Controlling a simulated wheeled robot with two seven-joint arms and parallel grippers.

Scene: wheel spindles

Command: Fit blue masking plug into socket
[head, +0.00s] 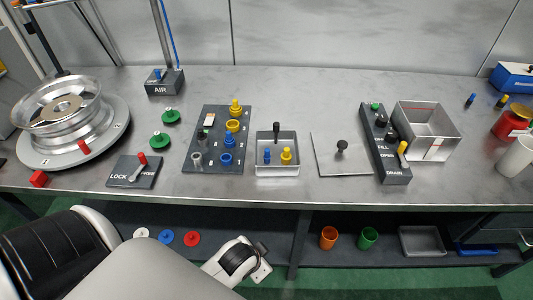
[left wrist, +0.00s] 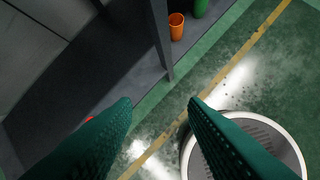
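A blue plug (head: 267,156) stands in a small open metal tray (head: 277,172), beside a yellow plug (head: 286,155). The dark socket board (head: 208,167) lies to the left of the tray. It carries a blue ring-shaped piece (head: 225,159), another blue piece (head: 229,140) above it, yellow pieces (head: 233,125) and grey ones. My left gripper (left wrist: 160,103) is open and empty in the left wrist view, its two green fingers apart over the floor, below the bench top. In the head view its fingertips are hidden. My right gripper is not in view.
A wheel rim (head: 62,108) on a turntable stands at the left. A LOCK/FREE lever block (head: 135,172) is near the front edge. A flat lid (head: 342,155) and a metal bin (head: 427,130) are at the right. Orange and green cups (head: 328,237) stand on the lower shelf.

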